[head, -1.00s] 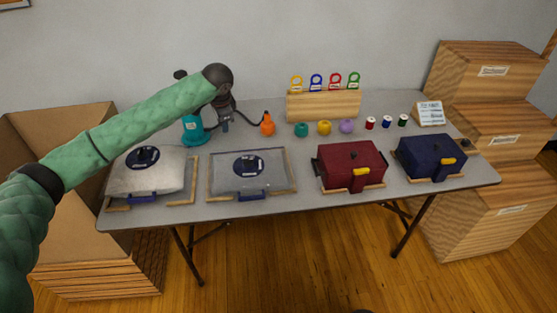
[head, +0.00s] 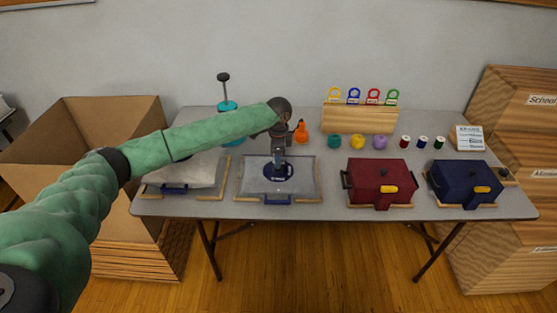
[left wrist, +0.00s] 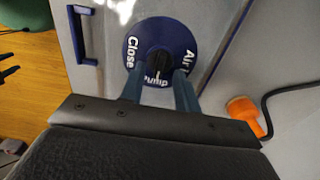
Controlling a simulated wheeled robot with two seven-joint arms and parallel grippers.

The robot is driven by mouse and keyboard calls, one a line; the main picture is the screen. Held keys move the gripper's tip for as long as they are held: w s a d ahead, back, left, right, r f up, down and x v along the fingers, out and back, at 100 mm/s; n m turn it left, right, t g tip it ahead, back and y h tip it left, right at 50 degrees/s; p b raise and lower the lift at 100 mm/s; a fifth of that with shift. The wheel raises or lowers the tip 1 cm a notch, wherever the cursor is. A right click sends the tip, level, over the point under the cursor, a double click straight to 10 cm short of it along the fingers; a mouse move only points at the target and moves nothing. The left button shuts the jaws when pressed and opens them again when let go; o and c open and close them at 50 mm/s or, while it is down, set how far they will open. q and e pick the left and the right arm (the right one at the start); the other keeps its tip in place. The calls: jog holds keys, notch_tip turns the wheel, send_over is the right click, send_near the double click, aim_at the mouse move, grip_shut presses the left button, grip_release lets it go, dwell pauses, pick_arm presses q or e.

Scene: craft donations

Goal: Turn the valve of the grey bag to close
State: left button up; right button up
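The grey bag (head: 252,184) lies flat on the table in the head view, second from the left. Its valve (left wrist: 131,50) is a round blue disc with a black knob (left wrist: 159,61) in the middle. White words on the disc read "Close", "Air" and "Pump"; a small light mark on the knob faces "Pump". My left gripper (head: 279,158) is directly over the valve, pointing down. Contact with the knob cannot be told. My right gripper is out of view.
A whitish bag (head: 187,175) lies to the left, partly behind my arm. A teal pump (head: 228,108) stands behind it; an orange nozzle (head: 301,132) is near my gripper. Red (head: 381,181) and navy (head: 465,182) cases stand right.

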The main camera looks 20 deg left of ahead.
pick_arm(q)
jog(key=shift+f, duration=1)
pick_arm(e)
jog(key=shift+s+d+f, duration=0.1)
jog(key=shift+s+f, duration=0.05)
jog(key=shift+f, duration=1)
pick_arm(q)
grip_shut()
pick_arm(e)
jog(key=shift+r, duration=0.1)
pick_arm(q)
jog(key=shift+p, duration=0.3)
